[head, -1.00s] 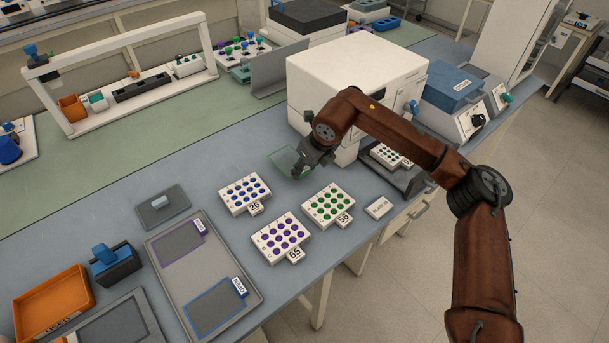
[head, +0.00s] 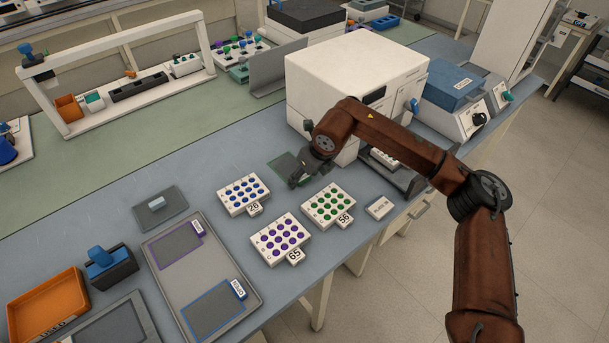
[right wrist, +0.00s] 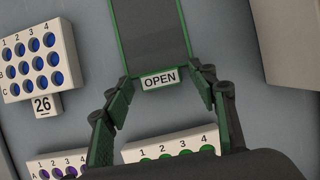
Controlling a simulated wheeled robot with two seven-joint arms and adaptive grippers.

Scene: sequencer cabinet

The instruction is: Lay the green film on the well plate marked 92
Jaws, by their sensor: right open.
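The green film (head: 286,166) is a dark sheet with a green border, near the front of the white cabinet. In the right wrist view the film (right wrist: 150,32) stretches away from me, its OPEN tab (right wrist: 160,79) nearest. My right gripper (right wrist: 160,92) is open, with its fingers apart on both sides of the tab. In the head view the gripper (head: 296,181) is at the film's near edge. The film looks flat on the bench; any small gap cannot be told. No 92 is readable; a plate (head: 384,157) in the dark holder is mostly hidden by my arm. My left gripper is out of view.
Plates marked 26 (head: 243,194), 65 (head: 279,239) and 56 (head: 328,205) stand just in front of the gripper. The white cabinet (head: 345,70) rises behind it. A grey tray (head: 208,265) with purple- and blue-bordered films lies at left.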

